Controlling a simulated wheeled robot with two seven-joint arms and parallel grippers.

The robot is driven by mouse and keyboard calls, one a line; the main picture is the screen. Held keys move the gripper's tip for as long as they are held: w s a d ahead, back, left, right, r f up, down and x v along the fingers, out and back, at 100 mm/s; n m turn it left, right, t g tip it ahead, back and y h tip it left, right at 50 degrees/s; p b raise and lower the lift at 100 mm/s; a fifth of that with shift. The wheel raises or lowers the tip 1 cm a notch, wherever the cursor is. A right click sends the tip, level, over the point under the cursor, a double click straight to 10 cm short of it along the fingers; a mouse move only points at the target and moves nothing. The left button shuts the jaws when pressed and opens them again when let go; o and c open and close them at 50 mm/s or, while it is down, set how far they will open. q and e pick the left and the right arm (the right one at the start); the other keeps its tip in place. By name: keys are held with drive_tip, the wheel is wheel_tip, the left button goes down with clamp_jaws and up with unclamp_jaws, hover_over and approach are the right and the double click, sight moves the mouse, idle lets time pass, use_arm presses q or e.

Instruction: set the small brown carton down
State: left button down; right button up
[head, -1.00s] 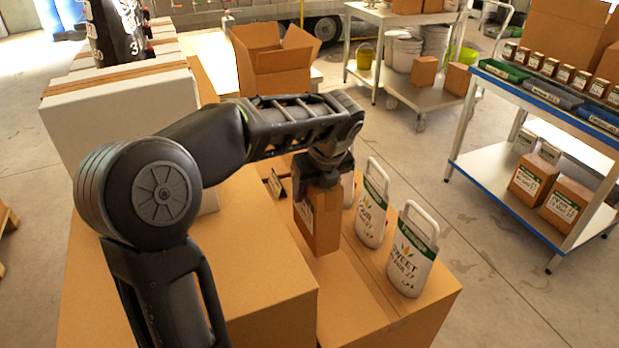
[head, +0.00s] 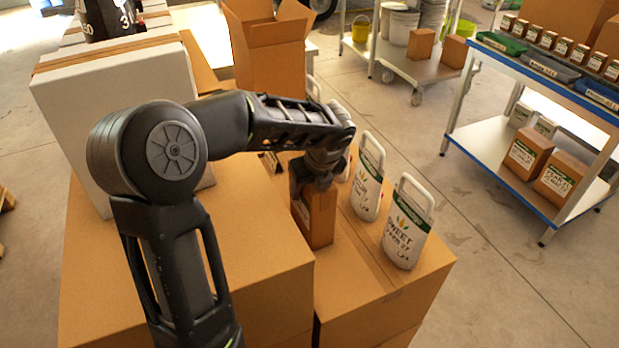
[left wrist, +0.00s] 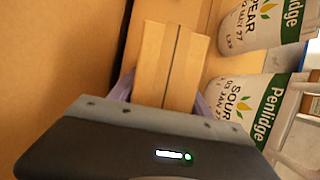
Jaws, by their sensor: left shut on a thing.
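The small brown carton (head: 316,218) is upright between the fingers of my left gripper (head: 314,182), which is shut on it from above. It is at the top of a large brown box (head: 352,290), beside the white bags; I cannot tell whether its bottom touches the box top. In the left wrist view the carton (left wrist: 170,60), with a seam along its top, sits between the two pale fingers of the left gripper (left wrist: 163,92). My right gripper is not in view.
White handled bags, one lettered Sweet Corn (head: 408,232) and one behind it (head: 367,180), stand just right of the carton. A taller brown box (head: 255,250) is close on the left. An open carton (head: 270,60) stands behind. A blue-edged shelf trolley (head: 500,140) is far right.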

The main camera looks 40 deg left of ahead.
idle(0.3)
use_arm(q)
drive_tip(key=shift+c, duration=2.4)
unclamp_jaws()
drive_tip(key=shift+f, duration=0.1)
drive_tip(key=v, duration=1.2)
drive_tip(key=shift+s+b, duration=0.1)
drive_tip(key=shift+b, duration=0.3)
